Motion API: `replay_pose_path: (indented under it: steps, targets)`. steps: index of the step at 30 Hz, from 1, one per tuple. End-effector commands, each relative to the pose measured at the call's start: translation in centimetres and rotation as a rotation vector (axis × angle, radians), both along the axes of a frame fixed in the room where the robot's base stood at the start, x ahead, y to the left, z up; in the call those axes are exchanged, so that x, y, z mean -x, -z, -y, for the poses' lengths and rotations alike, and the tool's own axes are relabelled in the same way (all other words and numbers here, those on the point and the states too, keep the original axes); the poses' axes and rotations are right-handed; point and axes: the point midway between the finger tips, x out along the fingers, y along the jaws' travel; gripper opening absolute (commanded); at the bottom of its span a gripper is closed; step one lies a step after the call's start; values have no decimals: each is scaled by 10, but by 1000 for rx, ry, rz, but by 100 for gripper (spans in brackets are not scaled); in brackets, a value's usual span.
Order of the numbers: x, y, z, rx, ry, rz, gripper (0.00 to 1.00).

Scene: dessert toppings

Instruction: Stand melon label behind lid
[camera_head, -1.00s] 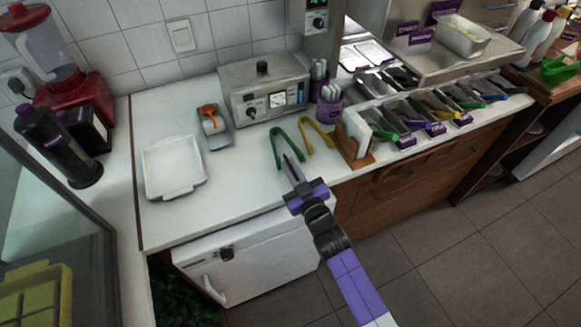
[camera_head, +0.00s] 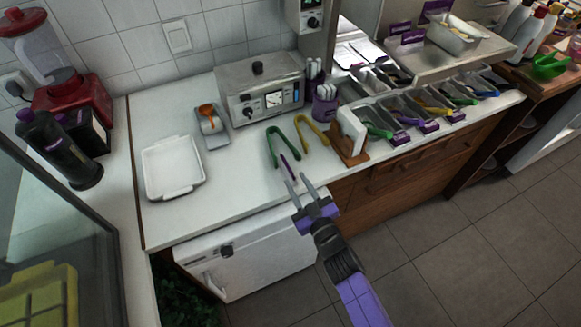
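My gripper (camera_head: 300,184) is over the front edge of the counter, its two fingers apart with nothing visible between them. A thin dark purple piece (camera_head: 287,168) is just beyond the left fingertip, at the counter's front; it may be a label seen nearly edge-on, but no writing is legible. Other purple labels are on the topping containers (camera_head: 401,138) and on the raised steel shelf (camera_head: 407,39); I cannot tell which is melon. Pale, shiny lid-like panels (camera_head: 357,55) lie behind the topping containers; I cannot tell which is the task's lid.
Green tongs (camera_head: 273,146) and yellow tongs (camera_head: 313,132) lie just beyond the gripper. A wooden holder with white sheets (camera_head: 350,140) stands to the right. A white tray (camera_head: 173,168) sits at left. Bare counter (camera_head: 235,175) lies between tray and tongs.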

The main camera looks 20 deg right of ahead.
Motion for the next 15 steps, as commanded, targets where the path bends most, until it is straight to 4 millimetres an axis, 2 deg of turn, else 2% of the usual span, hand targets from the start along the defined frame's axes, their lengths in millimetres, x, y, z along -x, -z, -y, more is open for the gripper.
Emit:
replay_pose_path:
  steps: [1, 6, 10, 15]
  targets:
    - [12, 0, -1, 0, -1, -1, 31]
    - [37, 1, 2, 0, -2, 0, 31]
    - [48, 1, 3, 1, -1, 1, 31]
    - [52, 0, 4, 2, 0, 2, 31]
